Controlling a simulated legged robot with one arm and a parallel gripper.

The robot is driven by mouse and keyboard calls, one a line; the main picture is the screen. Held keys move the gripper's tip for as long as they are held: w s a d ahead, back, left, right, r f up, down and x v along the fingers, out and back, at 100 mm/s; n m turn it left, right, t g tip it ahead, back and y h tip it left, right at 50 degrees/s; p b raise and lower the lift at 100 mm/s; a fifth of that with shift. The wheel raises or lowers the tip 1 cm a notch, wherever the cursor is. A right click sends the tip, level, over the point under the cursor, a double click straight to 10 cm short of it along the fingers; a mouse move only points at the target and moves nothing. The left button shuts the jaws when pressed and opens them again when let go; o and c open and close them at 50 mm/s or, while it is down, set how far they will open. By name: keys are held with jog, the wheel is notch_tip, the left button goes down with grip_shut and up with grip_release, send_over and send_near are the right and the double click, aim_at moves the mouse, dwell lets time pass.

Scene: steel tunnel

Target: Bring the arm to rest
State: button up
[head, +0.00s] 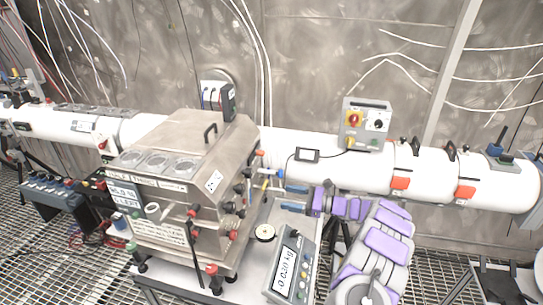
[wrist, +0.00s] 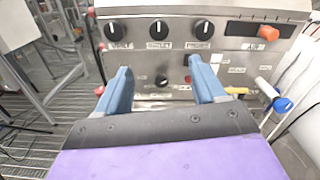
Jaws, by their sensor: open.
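My arm, with purple and white panels, reaches from the lower right of the head view. My gripper (head: 284,198) has two blue fingers, spread apart and pointing left toward the steel box (head: 165,200). In the wrist view my gripper (wrist: 159,75) is open with nothing between its fingers. I cannot tell the exact gap to the panel.
A scale (head: 291,270) stands on the table below my gripper, near a small round dish (head: 265,233). A long white pipe (head: 440,172) runs behind, with a grey control box (head: 366,123) on it. Coloured hand valves (wrist: 283,104) stick out close on the right.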

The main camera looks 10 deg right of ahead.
jog(key=s+a+r+n+g+b, duration=0.2)
jog(key=s+a+r+n+g, duration=0.5)
jog(key=s+a, duration=0.45)
jog(key=s+a+r+n+g+h+b, duration=0.1)
jog(key=s+a+r+n+h, duration=0.15)
jog(key=s, duration=0.35)
jog(key=s+a+r+n+g+h+b, duration=0.1)
jog(key=s+a+n+g+h, duration=0.2)
jog(key=s, duration=0.4)
jog(key=s+d+f+n+h+b, duration=0.1)
jog(key=s+f+n+h+b, duration=0.2)
jog(key=s, duration=1.1)
jog(key=s+d+f+n+t+h, duration=0.1)
jog(key=s+d+f+n+h, duration=0.1)
jog(key=s+d+h, duration=0.2)
jog(key=s+d+f+n+t+h+b, duration=0.1)
jog(key=s+d+f+n+h, duration=0.2)
jog(key=s+d, duration=0.6)
jog(key=shift+s+h, duration=0.55)
jog(key=shift+s, duration=0.2)
jog(key=shift+f, duration=0.1)
